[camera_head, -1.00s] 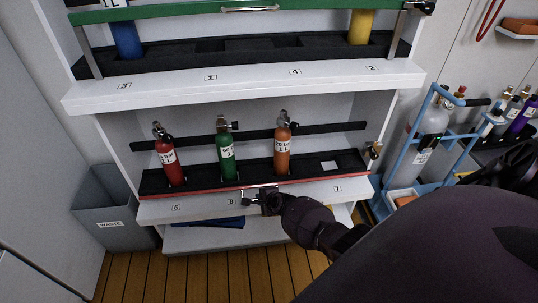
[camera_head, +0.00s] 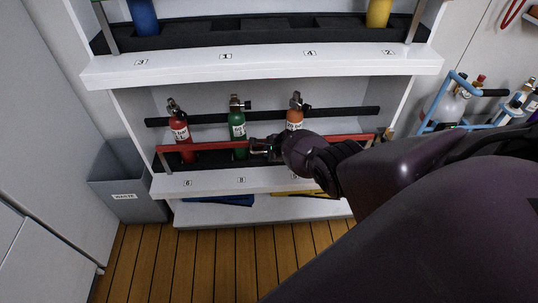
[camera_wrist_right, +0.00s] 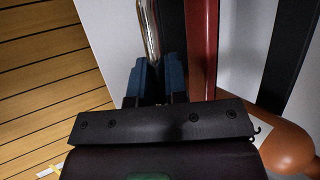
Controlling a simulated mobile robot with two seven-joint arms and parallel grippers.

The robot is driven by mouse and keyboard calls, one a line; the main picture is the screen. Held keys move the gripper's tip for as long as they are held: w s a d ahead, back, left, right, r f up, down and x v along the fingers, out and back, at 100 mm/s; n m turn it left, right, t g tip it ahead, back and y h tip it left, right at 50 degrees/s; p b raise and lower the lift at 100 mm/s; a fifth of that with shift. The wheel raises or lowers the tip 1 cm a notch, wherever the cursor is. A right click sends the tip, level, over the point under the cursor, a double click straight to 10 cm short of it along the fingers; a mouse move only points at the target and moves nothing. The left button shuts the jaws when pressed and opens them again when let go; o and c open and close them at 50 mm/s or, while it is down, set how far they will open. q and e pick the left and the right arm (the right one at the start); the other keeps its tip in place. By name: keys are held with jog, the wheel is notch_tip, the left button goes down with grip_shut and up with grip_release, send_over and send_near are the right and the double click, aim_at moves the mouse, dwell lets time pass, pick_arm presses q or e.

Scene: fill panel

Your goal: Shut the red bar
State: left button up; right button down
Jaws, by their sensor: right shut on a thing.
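The red bar (camera_head: 210,145) runs across the lower shelf, in front of the bodies of the red bottle (camera_head: 180,133), the green bottle (camera_head: 238,125) and the orange bottle (camera_head: 295,115). It stands raised above the shelf's front edge. My right gripper (camera_head: 258,147) is at the bar's middle, shut on its metal handle; the grip itself is partly hidden in the head view. In the right wrist view the handle (camera_wrist_right: 150,30) lies between the blue fingertips (camera_wrist_right: 155,82), beside the red bar (camera_wrist_right: 203,45). A brass latch (camera_head: 387,133) is near the bar's right end. My left gripper is not in view.
The upper shelf (camera_head: 260,68) with a blue and a yellow bottle is above. A grey waste bin (camera_head: 128,190) stands at the left. A blue cart (camera_head: 440,105) with bottles is at the right. Wooden floor (camera_head: 240,260) is clear in front.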

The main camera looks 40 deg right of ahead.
jog(key=shift+d+r, duration=0.1)
jog(key=shift+w, duration=0.1)
jog(key=c, duration=1.1)
grip_release()
jog(key=shift+c, duration=0.2)
